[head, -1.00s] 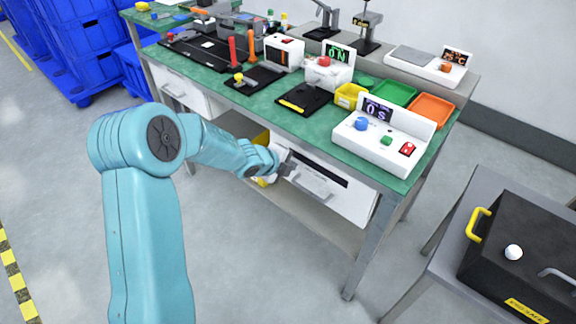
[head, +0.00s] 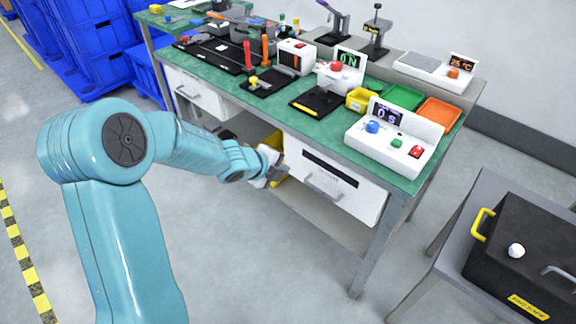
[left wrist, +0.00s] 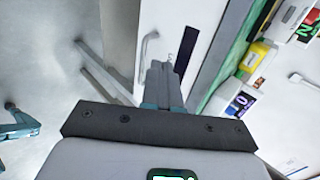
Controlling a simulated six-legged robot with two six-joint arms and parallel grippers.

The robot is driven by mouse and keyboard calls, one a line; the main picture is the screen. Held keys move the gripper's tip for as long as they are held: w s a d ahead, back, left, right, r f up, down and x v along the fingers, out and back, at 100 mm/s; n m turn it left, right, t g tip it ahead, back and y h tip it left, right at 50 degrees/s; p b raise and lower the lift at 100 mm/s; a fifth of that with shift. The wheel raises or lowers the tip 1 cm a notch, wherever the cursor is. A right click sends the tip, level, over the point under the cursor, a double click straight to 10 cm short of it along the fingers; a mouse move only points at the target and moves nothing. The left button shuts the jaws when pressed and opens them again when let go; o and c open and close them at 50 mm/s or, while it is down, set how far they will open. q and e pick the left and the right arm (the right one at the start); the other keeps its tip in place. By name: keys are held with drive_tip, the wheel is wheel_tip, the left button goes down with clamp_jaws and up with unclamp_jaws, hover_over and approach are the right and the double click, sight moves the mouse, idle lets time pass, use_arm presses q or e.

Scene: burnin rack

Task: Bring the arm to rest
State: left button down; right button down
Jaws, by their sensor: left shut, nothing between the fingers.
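My left arm is light blue and comes in from the left in the head view. Its gripper (head: 279,173) is beside the left end of the white drawer under the green bench (head: 300,122), below the bench top. The gripper is shut with nothing in it. In the left wrist view the closed fingers (left wrist: 163,82) point toward the white drawer front (left wrist: 180,22) and its handle; a gap to the drawer cannot be judged exactly. My right gripper is not in view.
A timer box (head: 396,139) with coloured buttons stands at the bench's right front corner. Green (head: 403,96) and orange (head: 438,112) trays lie behind it. A black case (head: 525,245) sits on a grey table at the right. Blue crates (head: 105,62) stand at back left. The floor in front is clear.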

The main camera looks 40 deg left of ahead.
use_arm(q)
drive_tip(key=shift+v, duration=0.8)
drive_tip(key=s+d+f+n+g+h+p, duration=0.2)
drive_tip(key=s+d+f+n+p, duration=0.3)
drive_tip(key=d, duration=0.4)
drive_tip(key=s+d+f+n+g+h+p, duration=0.1)
drive_tip(key=s+d+f+n+g+p, duration=0.2)
drive_tip(key=d+n, duration=0.45)
drive_tip(key=s+d+f+n+g+p, duration=0.2)
drive_tip(key=s+d+f+n+g, duration=0.2)
drive_tip(key=s+d+n, duration=0.4)
drive_tip(key=s+f, duration=0.1)
drive_tip(key=s, duration=0.4)
drive_tip(key=shift+s+d+f+n+p, duration=0.2)
drive_tip(key=shift+d+f+n+p, duration=0.05)
drive_tip(key=shift+n+p, duration=0.1)
